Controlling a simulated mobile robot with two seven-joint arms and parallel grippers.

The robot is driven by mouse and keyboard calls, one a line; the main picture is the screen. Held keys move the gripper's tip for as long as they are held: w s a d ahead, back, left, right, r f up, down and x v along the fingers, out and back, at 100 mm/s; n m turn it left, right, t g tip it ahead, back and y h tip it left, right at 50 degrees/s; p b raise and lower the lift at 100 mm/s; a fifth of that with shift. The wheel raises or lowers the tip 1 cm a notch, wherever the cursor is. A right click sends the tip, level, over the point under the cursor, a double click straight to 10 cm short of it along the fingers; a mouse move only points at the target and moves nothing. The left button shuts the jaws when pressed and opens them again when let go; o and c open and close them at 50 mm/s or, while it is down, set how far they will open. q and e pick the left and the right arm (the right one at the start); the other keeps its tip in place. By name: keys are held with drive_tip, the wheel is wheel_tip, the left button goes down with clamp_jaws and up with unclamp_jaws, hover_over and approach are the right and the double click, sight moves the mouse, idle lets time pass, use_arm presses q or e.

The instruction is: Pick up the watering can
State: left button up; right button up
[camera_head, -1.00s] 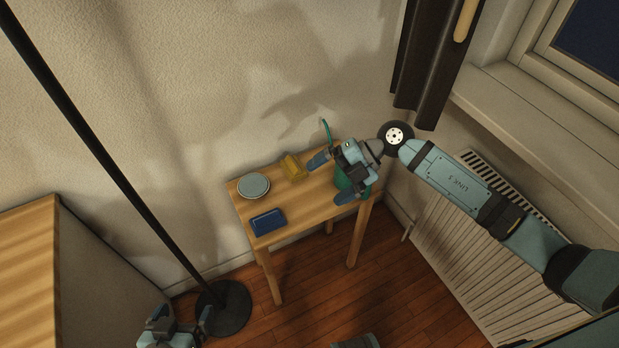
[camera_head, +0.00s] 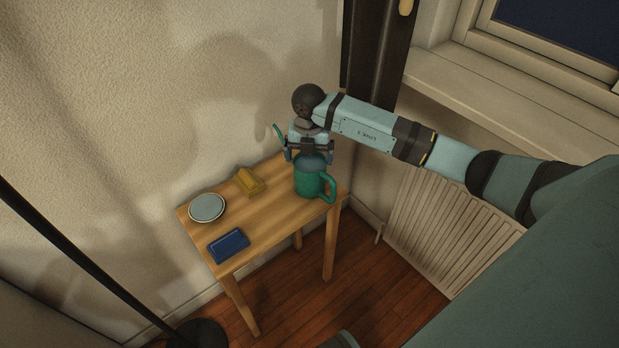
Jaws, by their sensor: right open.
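The green watering can (camera_head: 310,182) stands upright at the right end of the small wooden table. Its handle faces right and its thin spout rises at the left, behind my right gripper. My right gripper (camera_head: 310,157) is open at the top of the can, pointing down, with one finger to each side. The gripper hides part of the can's top and spout. I cannot tell whether the fingers touch the can. My left gripper is not in view.
On the wooden table (camera_head: 262,220) are a yellow block-like object (camera_head: 249,182), a round pale plate or dish (camera_head: 207,208) and a dark blue box (camera_head: 229,246). The wall is close behind. A radiator (camera_head: 440,235) and windowsill (camera_head: 500,95) are at right; a black pole (camera_head: 90,268) is at left.

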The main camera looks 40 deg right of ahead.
sight(310, 161)
wheel_tip(310, 161, down, 5)
drive_tip(key=shift+d+r+b, duration=0.15)
drive_tip(key=shift+b, duration=0.55)
drive_tip(key=shift+f, duration=0.35)
drive_tip(key=shift+w, duration=0.1)
drive_tip(key=c, duration=1)
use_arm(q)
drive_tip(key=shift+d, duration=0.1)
use_arm(e)
drive_tip(key=shift+r, duration=0.1)
drive_tip(key=shift+r, duration=0.1)
